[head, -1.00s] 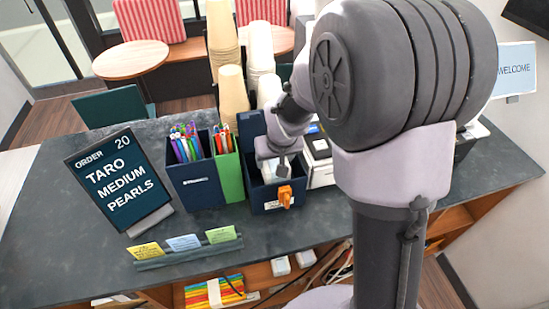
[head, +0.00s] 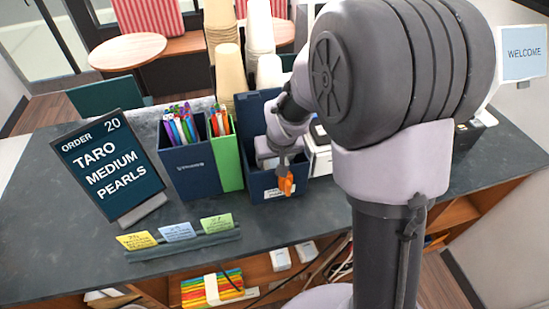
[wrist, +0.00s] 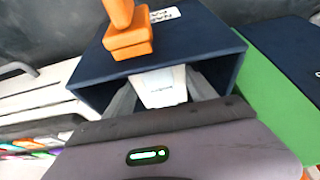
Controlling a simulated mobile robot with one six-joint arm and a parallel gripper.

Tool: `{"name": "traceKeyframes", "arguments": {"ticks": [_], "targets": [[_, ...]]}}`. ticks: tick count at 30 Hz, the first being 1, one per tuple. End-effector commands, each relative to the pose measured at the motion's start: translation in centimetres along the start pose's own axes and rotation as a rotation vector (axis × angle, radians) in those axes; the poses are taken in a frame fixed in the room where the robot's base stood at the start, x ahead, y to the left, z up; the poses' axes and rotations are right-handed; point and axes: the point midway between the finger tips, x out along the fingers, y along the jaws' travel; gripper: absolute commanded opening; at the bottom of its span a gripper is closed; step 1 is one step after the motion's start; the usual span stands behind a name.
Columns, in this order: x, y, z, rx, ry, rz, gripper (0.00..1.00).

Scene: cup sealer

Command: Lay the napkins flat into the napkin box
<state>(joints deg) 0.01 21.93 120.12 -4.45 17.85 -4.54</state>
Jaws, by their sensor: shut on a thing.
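The napkin box (head: 262,190) is an open-topped navy box with a white label, on the counter beside the green holder. It fills much of the wrist view (wrist: 205,35). My gripper (wrist: 162,90) reaches down into its opening, with the grey fingers on either side of white napkins (wrist: 163,80). The fingers are shut on the napkins, inside the box walls. In the head view my gripper (head: 279,165) is over the box, and the napkins are hidden. I cannot tell whether they lie flat on the bottom.
An orange piece (head: 286,184) shows before the box's front face. Left of the box are a green holder (head: 227,165) and a navy pen holder (head: 190,175). Cup stacks (head: 229,70) stand behind, and a white device (head: 318,155) is close on the right.

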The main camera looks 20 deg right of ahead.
Motion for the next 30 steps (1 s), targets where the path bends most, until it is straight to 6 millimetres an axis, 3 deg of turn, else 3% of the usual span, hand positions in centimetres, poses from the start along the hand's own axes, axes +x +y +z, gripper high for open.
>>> {"name": "traceKeyframes", "arguments": {"ticks": [4,5,8,15,17,30], "targets": [[0.0,0.0,-0.01,0.0,0.0,0.0,0.2],[0.0,0.0,-0.01,0.0,0.0,0.0,0.69],[0.0,0.0,-0.01,0.0,0.0,0.0,0.88],[0.01,0.0,0.0,0.0,0.0,0.0,0.9],[0.01,0.0,0.02,0.0,0.0,0.0,1.0],[0.01,0.0,0.01,0.0,0.0,0.0,1.0]]}}
